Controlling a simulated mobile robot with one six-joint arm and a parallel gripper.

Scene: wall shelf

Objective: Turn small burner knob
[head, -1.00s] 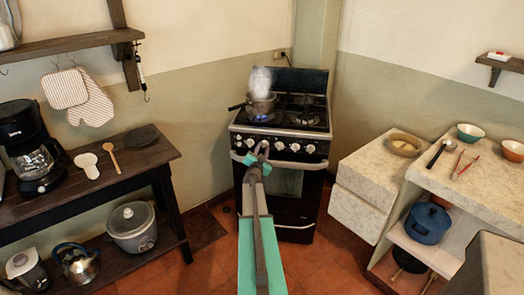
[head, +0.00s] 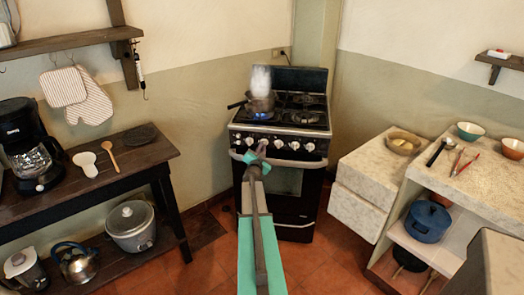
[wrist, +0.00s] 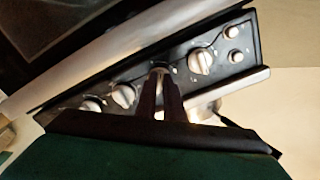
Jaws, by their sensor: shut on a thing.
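The black stove (head: 283,190) stands in the corner, with a row of pale knobs along its front panel. My gripper (head: 262,152) reaches the panel left of its middle. In the wrist view my gripper (wrist: 160,88) has its dark fingers closed around one burner knob (wrist: 158,72), which is mostly hidden between them. A free knob (wrist: 200,62) and another knob (wrist: 123,96) sit on either side. In the head view the gripper covers the held knob. Its turn angle cannot be read.
A steaming pot (head: 262,103) sits on the stove above a blue flame. The oven handle (head: 275,162) runs just below the knobs. A dark wooden table (head: 95,190) stands to the left and a stone counter (head: 375,165) to the right. Tiled floor is free before the stove.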

